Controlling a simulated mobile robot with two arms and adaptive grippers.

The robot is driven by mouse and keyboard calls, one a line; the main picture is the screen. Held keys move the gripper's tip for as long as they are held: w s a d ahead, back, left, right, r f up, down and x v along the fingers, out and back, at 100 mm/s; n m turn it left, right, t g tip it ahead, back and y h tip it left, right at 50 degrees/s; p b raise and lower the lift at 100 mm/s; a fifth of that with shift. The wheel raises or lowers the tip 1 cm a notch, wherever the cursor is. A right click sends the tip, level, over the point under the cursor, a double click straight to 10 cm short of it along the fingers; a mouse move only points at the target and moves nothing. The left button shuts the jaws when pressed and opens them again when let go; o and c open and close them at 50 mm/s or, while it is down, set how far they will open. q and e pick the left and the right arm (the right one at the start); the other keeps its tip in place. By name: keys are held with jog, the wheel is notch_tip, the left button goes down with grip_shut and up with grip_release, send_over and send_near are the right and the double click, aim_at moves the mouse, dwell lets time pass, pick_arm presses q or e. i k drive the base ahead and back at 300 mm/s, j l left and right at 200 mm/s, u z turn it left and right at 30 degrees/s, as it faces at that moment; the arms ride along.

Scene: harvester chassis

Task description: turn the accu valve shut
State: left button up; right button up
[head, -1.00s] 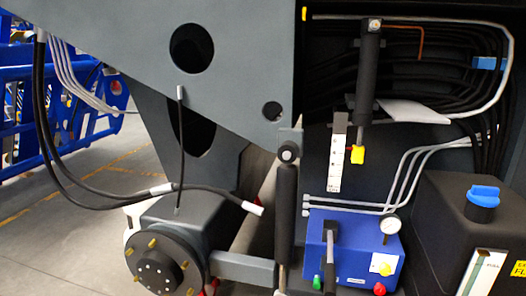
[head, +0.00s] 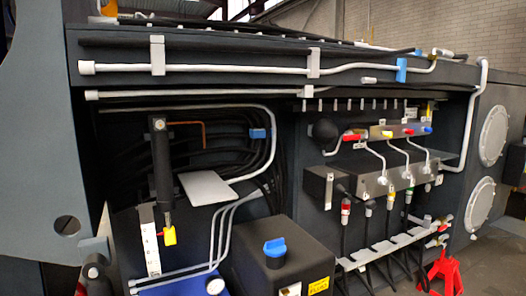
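A red valve handle (head: 352,137) sits beside a dark round accumulator-like ball (head: 325,133) at the right of the open bay. I take it to be the accu valve, but I see no readable label. The handle lies roughly level, pointing right. Neither of my grippers is in view.
A black tank with a blue cap (head: 275,247) stands in front, left of the valve block. A lower grey valve block (head: 385,182) carries pipes and hoses. A red stand (head: 446,270) is on the floor at right. Pipes run along the upper beam (head: 240,70).

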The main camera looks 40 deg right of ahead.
aim_at(357, 136)
jog(key=z, duration=1.9)
